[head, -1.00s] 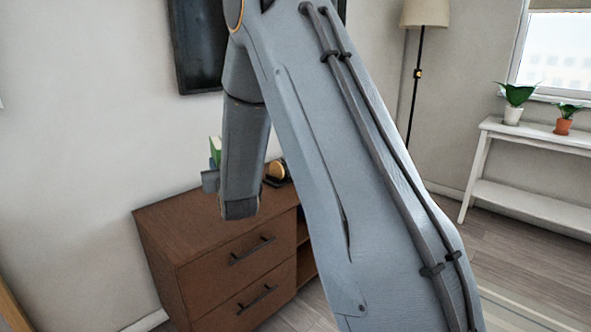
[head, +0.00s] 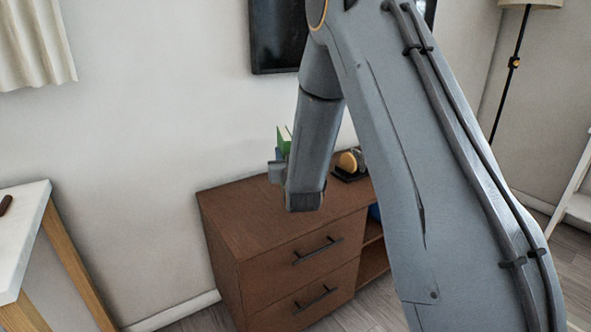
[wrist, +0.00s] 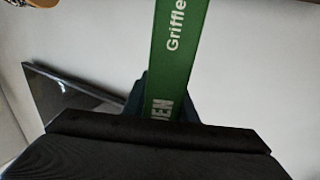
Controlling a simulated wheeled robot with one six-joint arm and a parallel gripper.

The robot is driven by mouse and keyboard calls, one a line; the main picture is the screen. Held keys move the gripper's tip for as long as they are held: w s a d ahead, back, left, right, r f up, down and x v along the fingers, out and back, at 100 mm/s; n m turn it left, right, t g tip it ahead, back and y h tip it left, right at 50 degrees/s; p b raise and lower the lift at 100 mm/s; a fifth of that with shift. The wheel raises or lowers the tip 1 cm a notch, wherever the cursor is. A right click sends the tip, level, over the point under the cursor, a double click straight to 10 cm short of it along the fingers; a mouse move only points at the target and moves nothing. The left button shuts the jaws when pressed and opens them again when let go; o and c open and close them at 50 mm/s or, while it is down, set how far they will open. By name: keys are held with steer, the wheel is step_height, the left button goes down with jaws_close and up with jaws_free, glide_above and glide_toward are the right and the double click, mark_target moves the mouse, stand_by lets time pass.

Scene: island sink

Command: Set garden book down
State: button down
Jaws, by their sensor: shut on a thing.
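The garden book shows in the wrist view as a green spine (wrist: 180,50) with white lettering, part of which reads "Griffle". It runs up from between the jaws of my gripper (wrist: 168,108), which is shut on it. In the head view a green sliver of the book (head: 284,140) shows above and beyond the brown dresser (head: 245,215), to the left of my arm's end link. My gripper is mostly hidden behind that link there. I cannot tell whether the book touches the dresser.
A dark object with a round tan part (head: 350,163) stands on the dresser's right end. The dresser top's left and front area is bare. A white table with wooden legs (head: 25,225) stands at left. A dark wall screen (head: 275,40) hangs behind; a floor lamp (head: 514,62) stands right.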

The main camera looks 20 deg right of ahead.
steer(key=shift+f+b, duration=0.3)
steer(key=shift+f, duration=2.4)
steer(key=shift+f, duration=0.2)
steer(key=c, duration=1.4)
jaws_free()
steer(key=shift+c, duration=0.2)
